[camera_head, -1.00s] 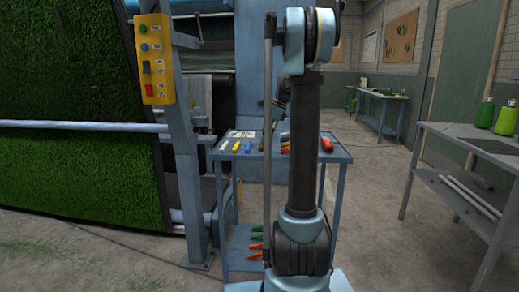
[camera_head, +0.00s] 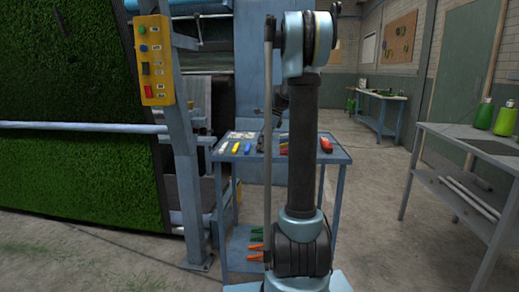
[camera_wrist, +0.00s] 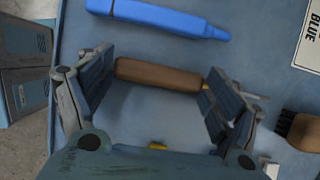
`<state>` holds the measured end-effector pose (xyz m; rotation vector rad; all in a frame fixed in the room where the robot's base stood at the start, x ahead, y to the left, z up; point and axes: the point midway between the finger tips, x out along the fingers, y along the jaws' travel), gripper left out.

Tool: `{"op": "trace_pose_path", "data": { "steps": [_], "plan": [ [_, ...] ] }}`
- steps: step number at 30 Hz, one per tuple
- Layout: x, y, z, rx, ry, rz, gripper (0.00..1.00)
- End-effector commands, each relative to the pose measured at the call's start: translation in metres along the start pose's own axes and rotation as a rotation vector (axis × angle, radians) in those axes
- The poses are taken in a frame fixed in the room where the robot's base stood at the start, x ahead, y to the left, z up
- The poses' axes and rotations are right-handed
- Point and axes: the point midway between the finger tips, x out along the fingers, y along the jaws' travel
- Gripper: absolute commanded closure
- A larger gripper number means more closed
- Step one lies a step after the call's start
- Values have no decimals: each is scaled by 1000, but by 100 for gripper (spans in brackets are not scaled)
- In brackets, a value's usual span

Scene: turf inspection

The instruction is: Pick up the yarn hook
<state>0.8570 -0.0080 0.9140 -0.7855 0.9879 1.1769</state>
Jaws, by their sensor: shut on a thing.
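The yarn hook (camera_wrist: 158,75) has a brown wooden handle with a yellowish collar and a thin metal end at its right. It lies crosswise between the fingers of my gripper (camera_wrist: 161,66) in the wrist view. The fingers are shut on it, one at each end of the handle. The metal end shows partly beyond the right finger. The blue surface is close behind it; I cannot tell whether the hook touches it. In the head view the gripper and hook are mostly hidden behind my arm.
A blue marker-like tool (camera_wrist: 160,17) lies just above the hook in the wrist view. A wooden-handled brush (camera_wrist: 302,132) and a BLUE label card (camera_wrist: 310,38) are at right. The blue cart (camera_head: 338,157) holds several tools. A control post (camera_head: 187,170) stands left of it.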

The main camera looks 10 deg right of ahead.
Motion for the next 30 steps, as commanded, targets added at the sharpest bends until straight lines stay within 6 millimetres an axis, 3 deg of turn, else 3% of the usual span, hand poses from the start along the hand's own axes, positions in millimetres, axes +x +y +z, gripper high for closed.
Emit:
{"op": "trace_pose_path", "data": {
  "steps": [5,18,24,30],
  "plan": [
    [-6,0,3,-1,0,0,45],
    [-71,0,30,-1,0,0,45],
    [-91,4,37,-2,-1,2,45],
    [-74,3,30,-2,-1,2,45]
  ]
}}
